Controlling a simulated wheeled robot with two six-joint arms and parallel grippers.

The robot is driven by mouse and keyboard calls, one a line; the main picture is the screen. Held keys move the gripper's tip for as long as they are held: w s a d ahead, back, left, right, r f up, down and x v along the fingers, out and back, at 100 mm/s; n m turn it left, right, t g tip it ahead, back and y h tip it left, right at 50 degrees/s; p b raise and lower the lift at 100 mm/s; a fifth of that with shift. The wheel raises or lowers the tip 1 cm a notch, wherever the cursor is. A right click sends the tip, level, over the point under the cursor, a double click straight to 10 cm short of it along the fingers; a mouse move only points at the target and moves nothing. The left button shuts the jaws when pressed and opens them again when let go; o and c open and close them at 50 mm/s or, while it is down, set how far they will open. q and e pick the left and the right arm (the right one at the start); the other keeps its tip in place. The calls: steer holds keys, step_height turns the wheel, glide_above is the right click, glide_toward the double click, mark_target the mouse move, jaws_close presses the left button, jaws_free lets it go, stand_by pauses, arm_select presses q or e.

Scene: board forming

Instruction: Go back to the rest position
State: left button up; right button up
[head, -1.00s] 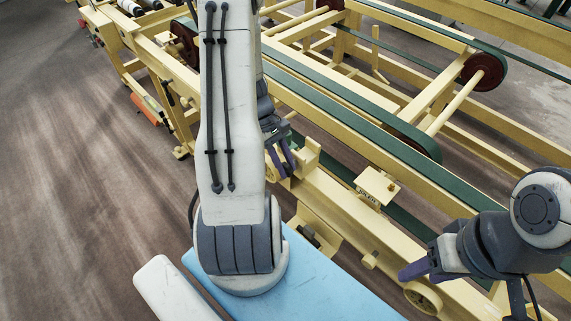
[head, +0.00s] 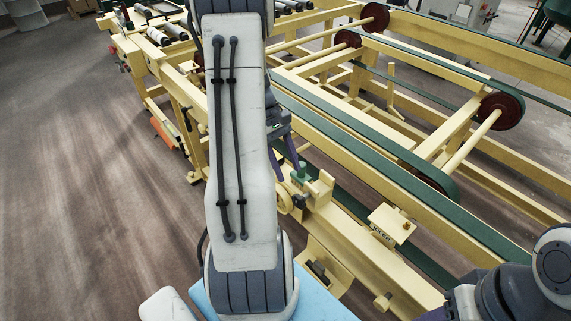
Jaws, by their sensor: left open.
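My left arm stands upright through the middle of the head view. My left gripper (head: 286,160) shows beside it, partly hidden behind the arm, with purple fingers. It is open, and I see nothing between the fingers. It appears just above a green knob (head: 300,172) on the near side of the yellow machine (head: 345,235); I cannot tell the gap. My right arm is at the bottom right corner. Its gripper is almost wholly cut off by the bottom edge, with only a purple sliver (head: 432,314) showing.
The yellow conveyor frame with green belts (head: 385,140) and dark red pulleys (head: 501,110) fills the middle and right. A small yellow labelled box (head: 390,225) sits on its near rail. Rollers (head: 158,36) lie at the back left. The brown floor (head: 80,170) at left is clear.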

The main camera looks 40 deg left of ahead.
arm_select(q)
steer(key=shift+a+r, duration=0.25)
steer(key=shift+r, duration=0.15)
steer(key=d+r+m+g+y, duration=0.1)
steer(key=d+r+m+y, duration=0.15)
steer(key=d+m, duration=0.6)
steer(key=d+r+m+y, duration=0.1)
steer(key=d+r+m, duration=0.25)
steer(key=d, duration=0.95)
steer(key=s+d+r+m+t+y, duration=0.1)
steer(key=s+d+m, duration=1)
steer(key=m, duration=0.1)
steer(key=shift+s+d+m+t, duration=0.25)
steer(key=shift+s+m+t, duration=0.05)
steer(key=shift+s, duration=0.05)
steer(key=shift+r+y, duration=0.15)
steer(key=shift+y, duration=0.1)
